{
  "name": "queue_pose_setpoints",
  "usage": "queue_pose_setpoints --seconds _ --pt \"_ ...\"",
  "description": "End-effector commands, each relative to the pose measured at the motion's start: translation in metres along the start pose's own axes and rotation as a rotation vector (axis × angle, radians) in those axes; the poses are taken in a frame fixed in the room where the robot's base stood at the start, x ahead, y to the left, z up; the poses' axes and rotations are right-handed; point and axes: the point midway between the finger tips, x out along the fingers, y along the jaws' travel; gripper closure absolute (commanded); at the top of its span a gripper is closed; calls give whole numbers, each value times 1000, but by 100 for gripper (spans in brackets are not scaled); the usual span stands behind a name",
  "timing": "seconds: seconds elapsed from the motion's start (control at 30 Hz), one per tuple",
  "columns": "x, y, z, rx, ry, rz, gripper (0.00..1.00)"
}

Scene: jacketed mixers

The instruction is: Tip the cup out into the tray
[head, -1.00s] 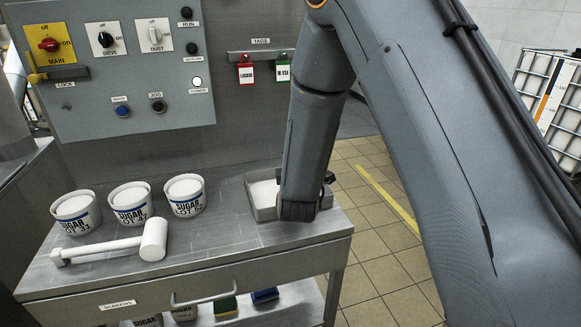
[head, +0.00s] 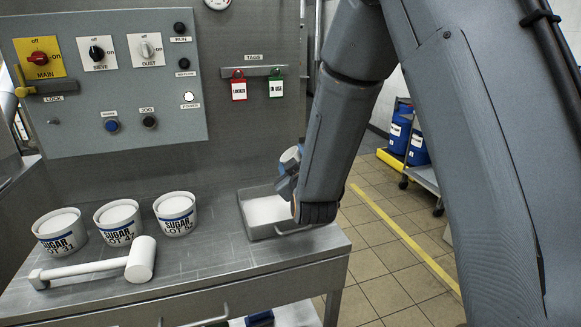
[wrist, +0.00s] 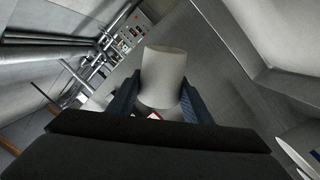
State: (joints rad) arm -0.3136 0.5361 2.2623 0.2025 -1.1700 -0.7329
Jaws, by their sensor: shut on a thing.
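A shallow grey tray (head: 283,231) stands on the right end of the steel bench, with white material (head: 265,210) in it. My gripper (head: 289,172) is at the tray, partly hidden behind my own arm in the head view. In the wrist view my gripper (wrist: 162,104) is shut on a pale grey cup (wrist: 164,72), its dark blue fingers on either side. A bit of a red and white label shows low on the cup.
Three white sugar tubs (head: 119,222) stand at the left back of the bench (head: 215,262). A white mallet (head: 98,268) lies in front of them. A control panel (head: 110,80) and hanging red and green tags (head: 257,87) are behind. Tiled floor lies right of the bench.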

Motion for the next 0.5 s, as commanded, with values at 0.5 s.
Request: queue_pose_setpoints --seconds 0.5 --pt "1 0 -4 548 59 0 67"
